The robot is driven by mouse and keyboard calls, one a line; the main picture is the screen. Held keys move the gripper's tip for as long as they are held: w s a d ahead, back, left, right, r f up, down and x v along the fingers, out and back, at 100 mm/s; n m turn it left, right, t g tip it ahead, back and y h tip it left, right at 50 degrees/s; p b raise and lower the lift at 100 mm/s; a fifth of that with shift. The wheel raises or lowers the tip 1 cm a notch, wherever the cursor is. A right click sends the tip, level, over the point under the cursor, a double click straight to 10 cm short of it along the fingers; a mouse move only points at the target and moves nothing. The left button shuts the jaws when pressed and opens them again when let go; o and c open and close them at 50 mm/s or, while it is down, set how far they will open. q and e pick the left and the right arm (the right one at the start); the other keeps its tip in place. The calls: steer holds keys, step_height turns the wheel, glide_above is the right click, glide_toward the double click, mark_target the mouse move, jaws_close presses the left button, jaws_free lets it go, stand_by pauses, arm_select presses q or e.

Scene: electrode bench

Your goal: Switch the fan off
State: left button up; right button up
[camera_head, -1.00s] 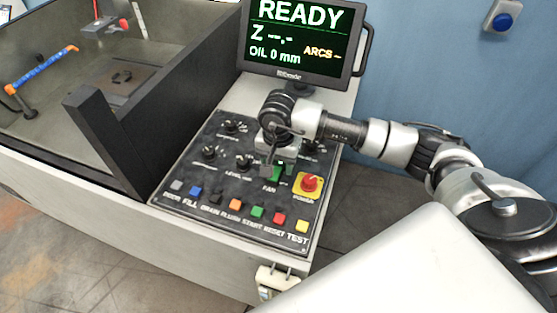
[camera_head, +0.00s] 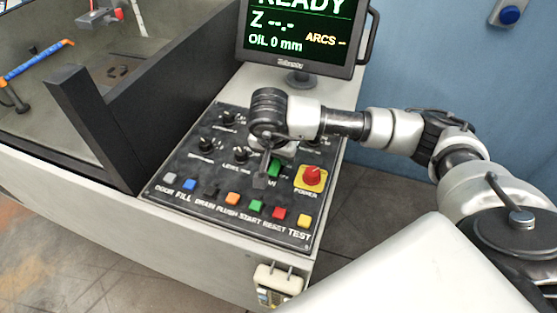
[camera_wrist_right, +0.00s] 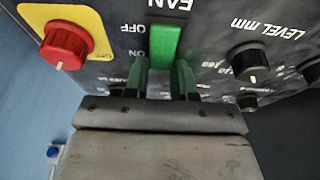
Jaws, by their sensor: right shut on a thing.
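The fan switch is a green rocker (camera_wrist_right: 165,42) on the dark control panel, with OFF and ON printed beside it in the right wrist view. Green shows on the fingers. How the rocker is tilted is hard to tell. My left gripper is not in view.
A red power knob (camera_head: 313,176) on a yellow plate (camera_wrist_right: 90,18) is close beside the switch. Several black knobs (camera_head: 240,156) and a row of coloured buttons (camera_head: 232,198) share the panel. A monitor (camera_head: 300,35) stands behind; a dark tank wall (camera_head: 130,115) rises on the left.

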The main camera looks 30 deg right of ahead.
mark_target(274, 171)
steer(key=o, duration=0.9)
steer(key=shift+r, duration=0.1)
steer(key=v, duration=1)
steer(key=shift+s+r+b, duration=0.15)
steer(key=shift+r+b, duration=0.15)
steer(key=shift+b, duration=0.1)
